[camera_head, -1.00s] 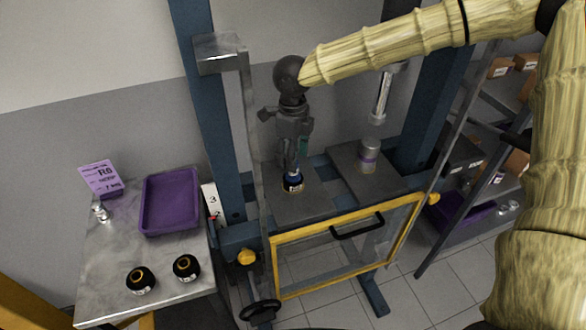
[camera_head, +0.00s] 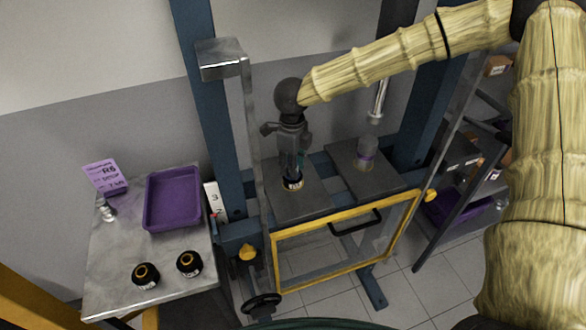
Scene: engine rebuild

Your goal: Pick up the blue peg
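The blue peg (camera_head: 293,184) stands upright on the left dark plate (camera_head: 312,203) of the press. Only its lower end shows, dark with a pale band. My gripper (camera_head: 292,172) points straight down over the peg, and its fingers hide the peg's upper part. The fingers are small and dark here, so I cannot tell whether they touch the peg or are closed on it.
A grey cylinder with a purple band (camera_head: 366,160) stands on the right plate, under a metal ram (camera_head: 378,100). A yellow-framed guard (camera_head: 345,248) is in front. The left table holds a purple tray (camera_head: 172,228), two black round parts (camera_head: 146,275) and a purple sign (camera_head: 105,178).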

